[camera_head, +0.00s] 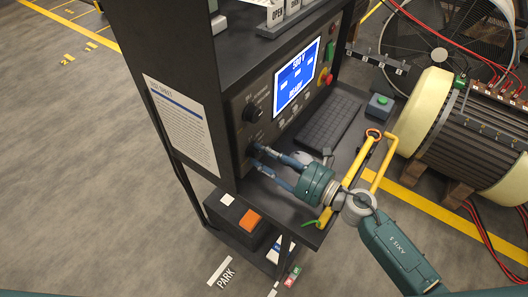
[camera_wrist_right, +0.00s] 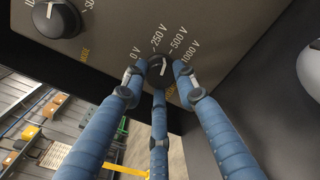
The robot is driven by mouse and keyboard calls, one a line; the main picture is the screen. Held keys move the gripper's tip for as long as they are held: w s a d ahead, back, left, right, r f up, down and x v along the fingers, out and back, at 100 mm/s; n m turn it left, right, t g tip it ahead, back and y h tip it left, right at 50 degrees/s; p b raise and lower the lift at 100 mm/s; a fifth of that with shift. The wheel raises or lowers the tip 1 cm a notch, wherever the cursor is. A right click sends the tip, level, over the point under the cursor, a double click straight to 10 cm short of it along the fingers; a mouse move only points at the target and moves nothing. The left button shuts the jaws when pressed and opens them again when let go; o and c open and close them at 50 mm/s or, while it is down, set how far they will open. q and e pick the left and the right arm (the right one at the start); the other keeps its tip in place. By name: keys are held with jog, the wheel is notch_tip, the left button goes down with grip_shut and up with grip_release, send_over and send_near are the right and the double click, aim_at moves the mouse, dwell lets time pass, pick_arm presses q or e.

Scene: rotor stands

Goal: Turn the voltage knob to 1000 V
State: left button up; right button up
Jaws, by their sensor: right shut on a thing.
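The voltage knob (camera_wrist_right: 159,68) is a small black dial with a white mark on the panel. It sits below the printed labels 0 V, 250 V, 500 V and 1000 V. The mark points up and slightly right, between 250 V and 500 V as far as I can tell. My right gripper (camera_wrist_right: 162,80) has its blue fingers shut around the knob. In the head view, the right gripper (camera_head: 258,160) reaches the panel's lower part, and its fingers hide the knob. The blue screen (camera_head: 297,76) seems to read 500 V and READY. My left gripper is not in view.
A larger mode knob (camera_head: 252,113) sits above on the same panel. A keyboard (camera_head: 327,123) lies on the shelf right of the gripper. A yellow-handled tool (camera_head: 347,185) lies near my right wrist. A large motor (camera_head: 465,125) stands at the right.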

jog(key=m+p, duration=0.1)
jog(key=m, duration=0.2)
jog(key=m+p, duration=0.1)
jog(key=m, duration=0.2)
jog(key=shift+w+d+r+g, duration=0.1)
jog(key=shift+r+g, duration=0.05)
jog(key=shift+g, duration=0.15)
jog(key=m+p, duration=0.1)
jog(key=m, duration=0.4)
jog(key=shift+p, duration=0.35)
jog(key=shift+m, duration=0.4)
jog(key=o, duration=1.2)
jog(key=shift+f+y, duration=0.2)
jog(key=shift+y, duration=0.1)
jog(key=shift+c, duration=0.2)
jog(key=shift+d, duration=0.15)
jog(key=v, duration=1.1)
jog(key=shift+s+d, duration=0.3)
